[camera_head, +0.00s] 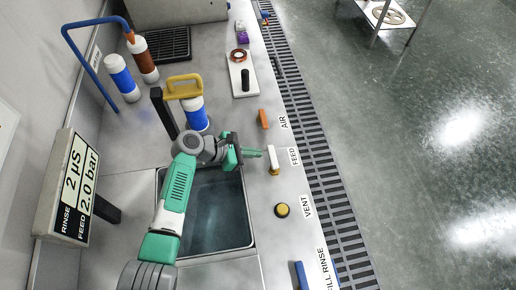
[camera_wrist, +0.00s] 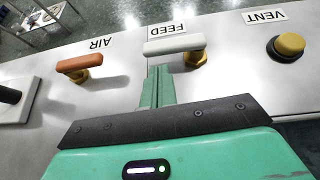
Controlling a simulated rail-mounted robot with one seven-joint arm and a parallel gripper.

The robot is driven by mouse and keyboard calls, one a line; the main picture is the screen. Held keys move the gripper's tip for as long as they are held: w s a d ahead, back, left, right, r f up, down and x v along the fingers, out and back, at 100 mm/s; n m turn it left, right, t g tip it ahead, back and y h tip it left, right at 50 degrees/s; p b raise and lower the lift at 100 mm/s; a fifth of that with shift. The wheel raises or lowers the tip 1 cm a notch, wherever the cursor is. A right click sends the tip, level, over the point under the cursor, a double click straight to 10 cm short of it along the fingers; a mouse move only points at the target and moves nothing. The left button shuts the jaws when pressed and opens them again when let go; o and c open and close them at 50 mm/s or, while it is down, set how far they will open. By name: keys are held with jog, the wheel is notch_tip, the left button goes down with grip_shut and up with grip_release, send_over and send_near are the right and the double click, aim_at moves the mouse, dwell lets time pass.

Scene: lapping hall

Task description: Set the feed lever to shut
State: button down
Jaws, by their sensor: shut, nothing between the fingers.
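The feed lever has a white handle (camera_head: 271,157) on a brass pivot beside the FEED label (camera_head: 294,156). Its handle runs roughly along the bench edge, from the pivot toward the AIR side. In the wrist view the white handle (camera_wrist: 172,44) lies across, just beyond my fingertips, with the brass pivot at its right end. My gripper (camera_head: 260,153) is shut and empty, its green fingers pointing at the handle's side. In the wrist view my gripper (camera_wrist: 160,72) is seen from behind. I cannot tell whether the fingertips touch the handle. No shut mark is readable by the lever.
An orange AIR lever (camera_head: 263,118) and a yellow VENT knob (camera_head: 282,210) flank the feed lever. A blue handle (camera_head: 301,275) is nearer. A sink basin (camera_head: 215,215) lies under my arm. A display (camera_head: 75,187) reads feed 2.0 bar. Bottles and a yellow-handled post stand behind.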

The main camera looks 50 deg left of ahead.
jog(key=a+f+p+v, duration=0.1)
jog(key=p+v, duration=0.1)
jog(key=v, duration=1)
jog(key=shift+a, duration=0.2)
